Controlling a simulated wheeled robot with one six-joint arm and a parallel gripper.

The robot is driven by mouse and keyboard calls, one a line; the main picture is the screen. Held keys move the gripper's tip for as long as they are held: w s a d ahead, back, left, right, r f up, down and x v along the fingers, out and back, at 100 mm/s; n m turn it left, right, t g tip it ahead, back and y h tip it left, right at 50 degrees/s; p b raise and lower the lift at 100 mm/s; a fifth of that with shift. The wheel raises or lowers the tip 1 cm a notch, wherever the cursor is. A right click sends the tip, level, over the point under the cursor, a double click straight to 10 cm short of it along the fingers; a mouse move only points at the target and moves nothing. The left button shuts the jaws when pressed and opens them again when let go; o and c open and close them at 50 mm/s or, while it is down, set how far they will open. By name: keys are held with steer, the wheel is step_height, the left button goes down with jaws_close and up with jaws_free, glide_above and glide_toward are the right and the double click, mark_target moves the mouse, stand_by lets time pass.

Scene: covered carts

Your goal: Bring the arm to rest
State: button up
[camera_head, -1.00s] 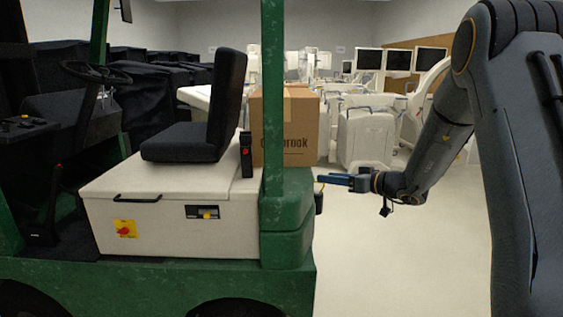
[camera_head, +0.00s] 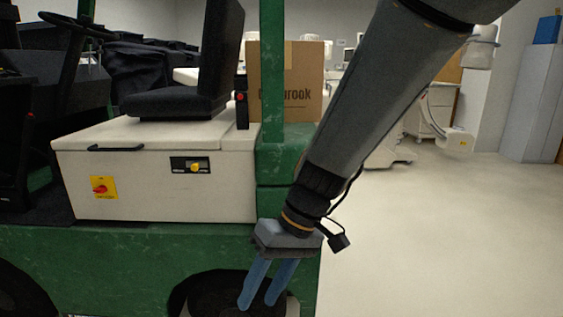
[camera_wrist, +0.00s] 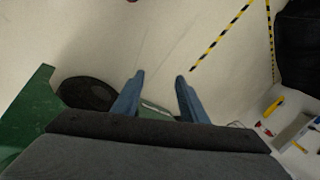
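My gripper (camera_head: 258,303) hangs at the end of my arm in the head view, fingers pointing down, in front of the green vehicle's wheel in the picture. Its two blue fingers are apart with nothing between them. In the wrist view my gripper (camera_wrist: 160,76) shows the same open gap over pale floor. My arm comes down from the top right of the head view.
A green vehicle (camera_head: 130,255) with a black seat (camera_head: 190,100) fills the left. A cardboard box (camera_head: 305,75) stands behind its post. Pale floor (camera_head: 440,240) is clear at right. Yellow-black floor tape (camera_wrist: 222,40) and a dark wheel (camera_wrist: 85,94) show in the wrist view.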

steer(key=s+d+f+t+h+b, duration=0.2)
steer(key=s+d+f+h+b, duration=0.25)
steer(key=s+f+b, duration=0.4)
steer(key=w+d+r+m+p, duration=0.1)
steer(key=d+r+m+p, duration=0.5)
steer(key=d+r+p, duration=1.2)
step_height(320, 180, up, 3)
steer(key=p, duration=0.8)
steer(key=shift+d+f+m, duration=0.2)
steer(key=shift+m, duration=0.2)
steer(key=shift+w, duration=0.1)
steer(key=shift+c, duration=1)
steer(key=shift+a, duration=0.15)
